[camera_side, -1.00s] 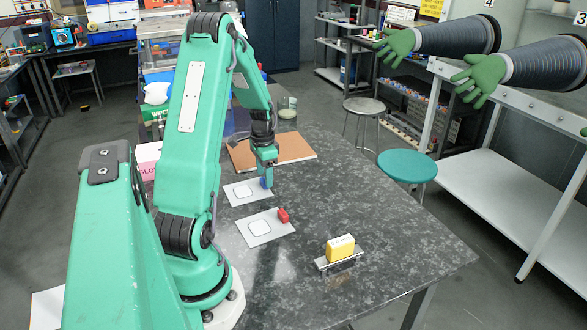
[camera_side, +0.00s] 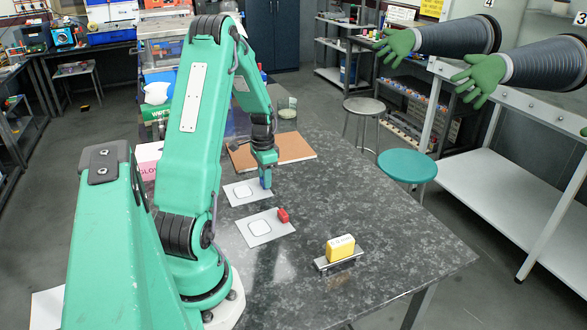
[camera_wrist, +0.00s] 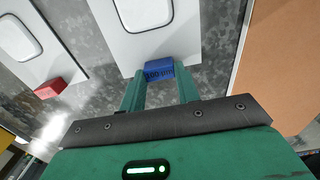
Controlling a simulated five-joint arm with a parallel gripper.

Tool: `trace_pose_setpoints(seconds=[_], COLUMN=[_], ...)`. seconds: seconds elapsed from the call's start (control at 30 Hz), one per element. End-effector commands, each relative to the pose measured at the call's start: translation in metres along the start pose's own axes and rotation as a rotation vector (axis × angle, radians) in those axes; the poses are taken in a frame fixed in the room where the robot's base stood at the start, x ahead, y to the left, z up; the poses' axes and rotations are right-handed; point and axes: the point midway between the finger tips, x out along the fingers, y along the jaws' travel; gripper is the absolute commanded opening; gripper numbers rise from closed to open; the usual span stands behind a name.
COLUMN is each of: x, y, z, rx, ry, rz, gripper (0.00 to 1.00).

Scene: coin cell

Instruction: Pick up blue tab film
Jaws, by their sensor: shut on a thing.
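The blue tab (camera_wrist: 159,67) sits between my gripper's two fingers (camera_wrist: 160,84) in the wrist view, with dark lettering on its near face. It is at the near edge of a white film sheet (camera_wrist: 115,38) with a rounded outline. In the side view my gripper (camera_side: 265,178) points down at the right side of that sheet (camera_side: 239,194), and the blue tab (camera_side: 265,183) shows at its fingertips. My gripper is shut on the blue tab. I cannot tell whether the sheet is off the table.
A second white sheet (camera_side: 252,240) with a red tab (camera_side: 283,215) lies nearer the camera. A yellow block (camera_side: 341,247) stands on a metal plate (camera_side: 324,265) to the right. A brown board (camera_side: 285,153) lies behind. The right of the table is clear.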

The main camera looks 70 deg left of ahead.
Motion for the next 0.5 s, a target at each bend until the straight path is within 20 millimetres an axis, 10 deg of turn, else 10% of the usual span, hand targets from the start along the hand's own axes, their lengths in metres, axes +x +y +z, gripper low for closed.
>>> trace_pose_setpoints(seconds=[0.5], x=[-0.015], y=[-0.001], z=[-0.001], rx=[0.000], ry=[0.002], rz=[-0.003], gripper=[0.10])
